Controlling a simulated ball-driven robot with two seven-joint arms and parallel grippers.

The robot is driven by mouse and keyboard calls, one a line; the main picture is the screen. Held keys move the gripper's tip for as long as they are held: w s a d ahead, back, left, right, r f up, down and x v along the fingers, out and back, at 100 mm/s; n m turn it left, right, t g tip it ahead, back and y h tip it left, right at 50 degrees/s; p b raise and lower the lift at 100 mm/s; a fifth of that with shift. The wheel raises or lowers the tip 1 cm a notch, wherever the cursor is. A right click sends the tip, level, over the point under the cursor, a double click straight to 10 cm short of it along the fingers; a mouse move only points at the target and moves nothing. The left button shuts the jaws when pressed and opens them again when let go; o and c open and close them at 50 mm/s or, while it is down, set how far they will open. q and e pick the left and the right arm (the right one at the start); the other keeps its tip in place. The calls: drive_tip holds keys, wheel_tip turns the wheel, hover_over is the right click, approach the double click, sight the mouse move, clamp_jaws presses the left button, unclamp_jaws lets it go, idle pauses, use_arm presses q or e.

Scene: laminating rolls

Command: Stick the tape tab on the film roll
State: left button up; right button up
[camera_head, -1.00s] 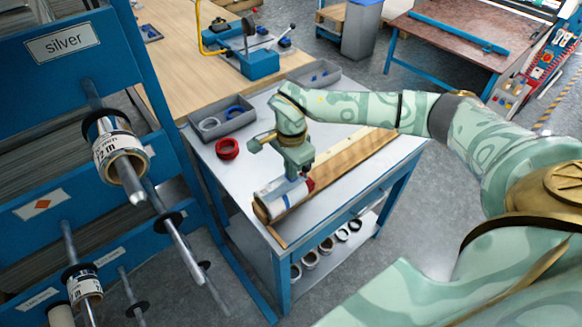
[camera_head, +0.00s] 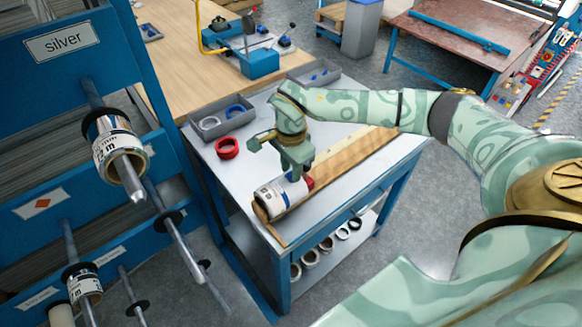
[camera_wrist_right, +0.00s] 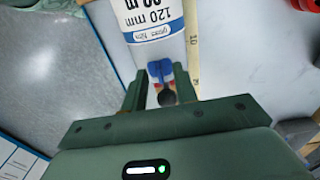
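The film roll (camera_head: 278,196), white with a dark and blue printed label, lies on its side on the wooden strip (camera_head: 345,170) near the table's front left corner. In the wrist view its label (camera_wrist_right: 152,20) reads 120 mm. My right gripper (camera_head: 300,174) points down at the roll's right end, where a red part (camera_head: 309,183) shows. In the wrist view the right gripper's fingers (camera_wrist_right: 160,88) stand either side of a small blue piece (camera_wrist_right: 160,69) against the roll; whether they grip it is unclear. I cannot pick out the tape tab for certain. My left gripper is not in view.
A red tape ring (camera_head: 227,148) lies on the metal table (camera_head: 240,175). Grey trays (camera_head: 215,124) stand at its back edge. A blue rack (camera_head: 60,120) with rolls on rods stands close at the left. Several rings sit on the shelf below the table.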

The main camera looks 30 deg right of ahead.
wheel_tip(320, 180, up, 16)
drive_tip(key=p, duration=0.3)
drive_tip(key=shift+f, duration=0.1)
